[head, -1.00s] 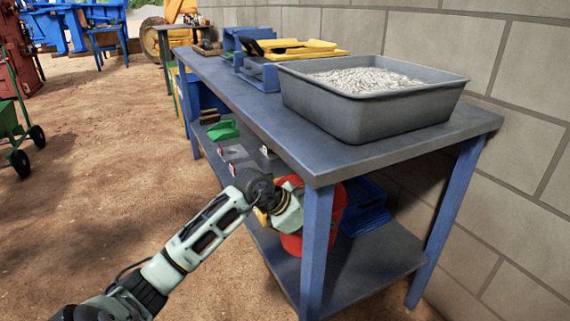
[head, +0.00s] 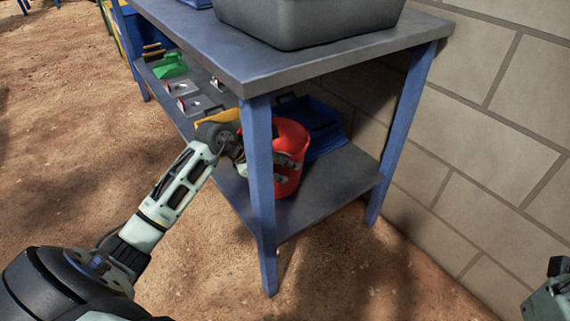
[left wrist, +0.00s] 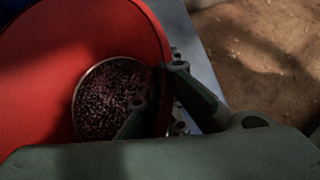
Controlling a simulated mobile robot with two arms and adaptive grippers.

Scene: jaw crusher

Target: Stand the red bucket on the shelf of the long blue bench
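The red bucket (head: 291,150) is at the near end of the lower shelf (head: 325,190) of the long blue bench, behind the front leg. It looks upright, with its base at the shelf surface; the leg hides part of it. In the left wrist view the red bucket (left wrist: 40,95) shows its inside, with dark grains at the bottom. My left gripper (left wrist: 160,92) has one finger inside the bucket and one outside, close together on the wall near the rim. In the head view part of the left gripper (head: 275,165) is behind the leg. A part of my right arm's end shows at the lower right corner; its fingers are not clear.
A blue crate (head: 315,122) stands behind the bucket on the shelf. A yellow item (head: 218,117), small metal plates and a green scoop (head: 173,66) lie farther along it. A grey tub (head: 300,22) stands on the bench top. The front leg (head: 260,190) is close to my left arm.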

